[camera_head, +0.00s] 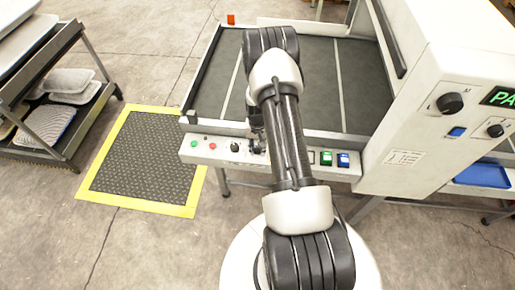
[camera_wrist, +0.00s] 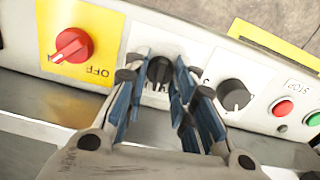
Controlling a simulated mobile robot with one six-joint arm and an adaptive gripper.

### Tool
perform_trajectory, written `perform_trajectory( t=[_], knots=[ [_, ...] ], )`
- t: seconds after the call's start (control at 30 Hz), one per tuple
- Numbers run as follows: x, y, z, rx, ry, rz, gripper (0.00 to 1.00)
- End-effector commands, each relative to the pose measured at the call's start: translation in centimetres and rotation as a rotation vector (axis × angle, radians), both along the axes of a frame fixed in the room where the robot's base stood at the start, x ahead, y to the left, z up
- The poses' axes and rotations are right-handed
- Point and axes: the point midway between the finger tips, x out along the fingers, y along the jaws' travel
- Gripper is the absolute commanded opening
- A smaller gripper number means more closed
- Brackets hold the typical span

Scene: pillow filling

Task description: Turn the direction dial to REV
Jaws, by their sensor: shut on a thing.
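The direction dial, a small black knob (camera_wrist: 159,68) on a white plate, sits between my gripper's fingers in the wrist view. My gripper (camera_wrist: 158,78) is shut on it, with one blue-padded finger on each side. The lettering below the dial is mostly covered by the fingers, so I cannot read which setting it points to. In the head view, my gripper (camera_head: 257,143) is at the front control strip (camera_head: 222,158), and my arm hides much of the dial area.
In the wrist view, a red rotary switch (camera_wrist: 72,45) on a yellow plate is left of the dial. Another black knob (camera_wrist: 233,94), a red button (camera_wrist: 283,108) and a green button (camera_wrist: 313,119) are to its right. A machine cabinet (camera_head: 420,110) stands right in the head view.

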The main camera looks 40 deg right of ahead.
Motion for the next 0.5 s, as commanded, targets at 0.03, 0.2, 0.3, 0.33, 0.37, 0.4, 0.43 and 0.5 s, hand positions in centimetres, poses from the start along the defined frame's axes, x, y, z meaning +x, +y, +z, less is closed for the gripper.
perform_trajectory(
  t=[0.03, 0.2, 0.3, 0.33, 0.37, 0.4, 0.43, 0.5],
  knots=[
    [0.02, -0.02, -0.09, -0.001, -0.001, 0.044, 0.00],
    [-0.01, -0.01, -0.10, 0.000, 0.000, 0.203, 0.00],
    [0.01, -0.01, -0.07, 0.000, 0.000, 0.291, 0.00],
    [0.02, -0.02, -0.06, 0.000, 0.000, 0.317, 0.00],
    [0.02, -0.02, -0.05, -0.001, -0.001, 0.341, 0.00],
    [0.04, -0.02, -0.04, -0.001, -0.001, 0.373, 0.00],
    [0.04, -0.03, -0.03, -0.001, -0.001, 0.394, 0.00],
    [0.04, -0.03, -0.02, -0.001, -0.001, 0.442, 0.00]
  ],
)
